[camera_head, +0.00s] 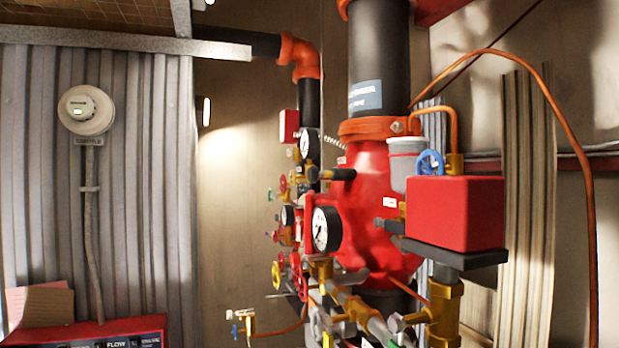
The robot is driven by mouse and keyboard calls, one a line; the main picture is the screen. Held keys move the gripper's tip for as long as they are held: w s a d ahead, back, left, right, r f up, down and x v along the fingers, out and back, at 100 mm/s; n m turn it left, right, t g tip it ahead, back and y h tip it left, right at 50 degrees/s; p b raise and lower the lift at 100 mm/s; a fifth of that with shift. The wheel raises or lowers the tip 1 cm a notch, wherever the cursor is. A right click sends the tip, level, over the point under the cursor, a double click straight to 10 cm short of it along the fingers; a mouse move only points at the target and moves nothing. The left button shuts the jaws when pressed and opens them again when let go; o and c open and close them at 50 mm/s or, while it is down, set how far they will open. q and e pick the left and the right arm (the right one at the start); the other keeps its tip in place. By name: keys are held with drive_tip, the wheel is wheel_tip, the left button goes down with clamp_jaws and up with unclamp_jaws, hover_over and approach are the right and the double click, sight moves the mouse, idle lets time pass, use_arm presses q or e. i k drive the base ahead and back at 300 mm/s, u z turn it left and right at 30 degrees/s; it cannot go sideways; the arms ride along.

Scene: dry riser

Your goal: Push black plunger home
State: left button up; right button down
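A red valve body (372,205) stands right of centre under a thick black pipe (378,55). A short black cylindrical part (322,174) sticks out to the left of the valve body, just below a round gauge. A smaller dark stub (380,223) sits at the front of the valve body, left of the red box. I cannot tell which of these is the black plunger, or how far in it sits. Neither of my grippers is in view.
A red box (455,212) and a blue handwheel (430,163) stand at the right. A white-faced gauge (326,229), red handwheels and brass pipes crowd the front and left. A copper tube (572,130) arches at right.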

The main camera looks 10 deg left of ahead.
sight(313, 174)
drive_tip(key=k, duration=1.35)
drive_tip(key=u, duration=0.65)
drive_tip(key=i, duration=1.55)
drive_tip(key=z, duration=0.3)
